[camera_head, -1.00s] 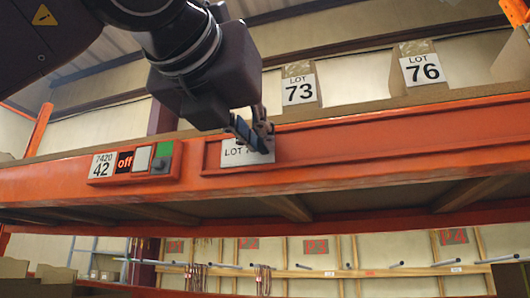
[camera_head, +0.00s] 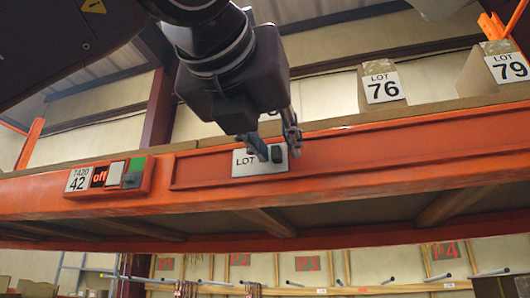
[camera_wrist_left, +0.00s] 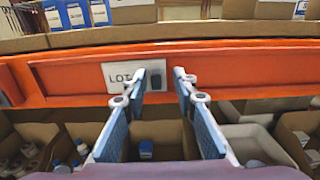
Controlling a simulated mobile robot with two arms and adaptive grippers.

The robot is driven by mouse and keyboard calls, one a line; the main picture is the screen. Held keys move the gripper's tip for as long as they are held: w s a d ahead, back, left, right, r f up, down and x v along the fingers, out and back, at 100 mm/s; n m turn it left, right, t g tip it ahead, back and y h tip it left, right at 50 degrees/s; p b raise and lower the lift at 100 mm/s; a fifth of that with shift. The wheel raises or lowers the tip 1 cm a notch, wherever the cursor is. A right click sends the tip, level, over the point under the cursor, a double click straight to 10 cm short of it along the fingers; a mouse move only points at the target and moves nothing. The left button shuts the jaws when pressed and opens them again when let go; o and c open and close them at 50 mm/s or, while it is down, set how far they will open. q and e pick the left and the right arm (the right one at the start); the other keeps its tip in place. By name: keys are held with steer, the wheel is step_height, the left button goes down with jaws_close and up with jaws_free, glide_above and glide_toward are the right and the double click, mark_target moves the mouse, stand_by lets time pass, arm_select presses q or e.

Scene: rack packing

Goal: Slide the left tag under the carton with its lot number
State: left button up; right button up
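The white tag (camera_head: 243,169), marked LOT with its number covered, sits in the long recessed track on the orange beam, with a dark knob (camera_head: 277,154) at its right part. It also shows in the left wrist view (camera_wrist_left: 117,76). My left gripper (camera_head: 272,150) is right in front of the tag, its fingers apart; in the left wrist view (camera_wrist_left: 160,92) they are open with a gap between them. Whether they touch the knob is unclear. On the shelf above stand a LOT 76 carton (camera_head: 382,86) and a LOT 79 carton (camera_head: 505,66). My gripper hides most of what is behind it.
A control box (camera_head: 110,175) reading 42 and "off", with a green part, is fixed left of the track. The track is clear right of the tag. In the left wrist view, open bins (camera_wrist_left: 150,140) with bottles lie below the beam and blue-labelled boxes (camera_wrist_left: 75,14) above.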

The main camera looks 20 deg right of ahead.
arm_select(q)
steer(key=shift+w+a, duration=0.1)
steer(key=shift+s+a, duration=0.2)
steer(key=v, duration=1.1)
steer(key=shift+s, duration=0.2)
arm_select(e)
steer(key=shift+s, duration=0.3)
arm_select(q)
steer(key=shift+a, duration=0.1)
